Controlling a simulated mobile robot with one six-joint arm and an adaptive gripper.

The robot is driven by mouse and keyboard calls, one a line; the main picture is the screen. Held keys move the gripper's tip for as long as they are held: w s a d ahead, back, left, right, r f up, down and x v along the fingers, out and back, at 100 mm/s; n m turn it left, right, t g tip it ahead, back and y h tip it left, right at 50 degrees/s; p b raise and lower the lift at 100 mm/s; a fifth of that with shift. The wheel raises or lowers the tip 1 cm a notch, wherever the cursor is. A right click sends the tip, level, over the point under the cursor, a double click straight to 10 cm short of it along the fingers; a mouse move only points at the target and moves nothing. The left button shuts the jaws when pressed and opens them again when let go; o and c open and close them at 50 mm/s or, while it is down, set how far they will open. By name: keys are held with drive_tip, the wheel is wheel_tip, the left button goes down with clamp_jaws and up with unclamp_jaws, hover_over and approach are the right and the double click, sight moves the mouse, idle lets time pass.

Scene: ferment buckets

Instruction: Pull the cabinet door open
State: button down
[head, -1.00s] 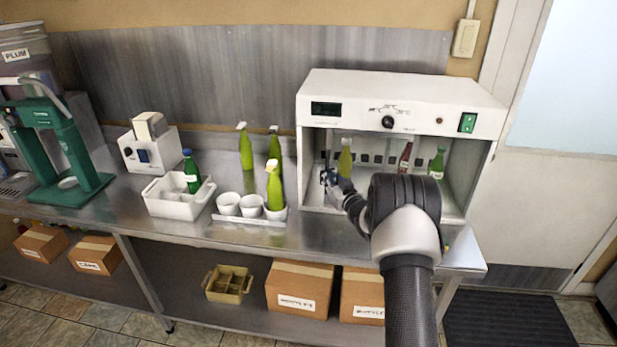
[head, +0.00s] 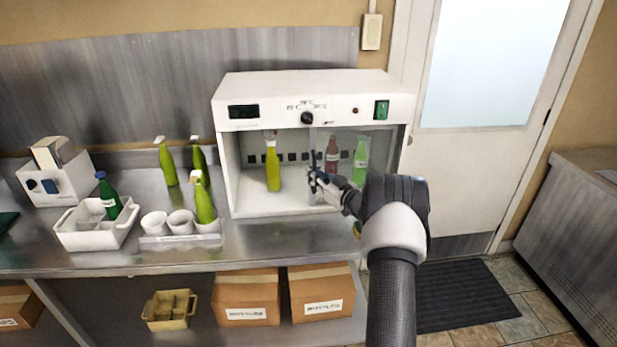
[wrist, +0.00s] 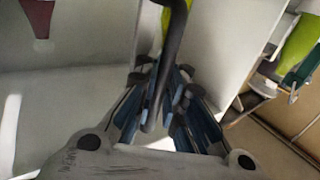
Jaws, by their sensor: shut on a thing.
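The white cabinet (head: 310,88) stands on the steel counter, its left side open to view. Its clear door (head: 347,142) is partly open, the free edge swung out toward the middle and the pane covering the right part of the opening. My gripper (head: 317,178) is shut on the dark upright door handle (head: 313,160). In the wrist view the handle (wrist: 172,50) runs down between the fingers (wrist: 160,100). A yellow-green bottle (head: 273,168) stands inside on the left. A reddish bottle (head: 332,160) and a green bottle (head: 360,162) show through the pane.
Left of the cabinet, green spray bottles (head: 166,165), white cups (head: 180,222) and a white crate (head: 70,234) with a dark green bottle stand on the counter (head: 190,260). Boxes (head: 247,312) sit below. The floor around the dark mat (head: 465,295) is clear.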

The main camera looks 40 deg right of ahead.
drive_tip(key=shift+f, duration=0.15)
drive_tip(key=c, duration=2)
unclamp_jaws()
drive_tip(key=shift+o, duration=0.2)
drive_tip(key=s, duration=1.2)
drive_tip(key=shift+a, duration=0.1)
